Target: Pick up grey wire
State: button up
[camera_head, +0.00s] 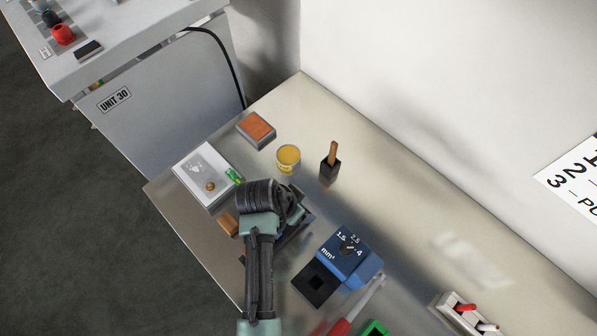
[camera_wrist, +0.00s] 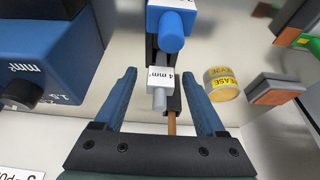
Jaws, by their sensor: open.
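In the wrist view, a short grey cylindrical piece (camera_wrist: 160,99), apparently the grey wire, sticks out below a white label (camera_wrist: 161,80) marked "4 mm²". Above it is a larger blue rounded piece (camera_wrist: 172,32) on a dark holder. My gripper (camera_wrist: 160,76) is open. Its two blue fingers stand on either side of the grey piece with a visible gap on both sides. I cannot tell from this angle whether the fingertips are level with it in depth. In the head view, my arm covers the grey piece and the gripper's fingers.
A blue unit (camera_head: 347,255) with a dial stands right of my arm. A yellow grease tin (camera_head: 288,159), a brush in a black holder (camera_head: 330,169), an orange-topped block (camera_head: 256,130) and a white box (camera_head: 203,174) stand behind. A grey rack (camera_head: 461,313) sits at lower right.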

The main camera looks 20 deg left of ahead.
grip_shut()
jog(key=shift+r, duration=0.1)
dwell(0.3)
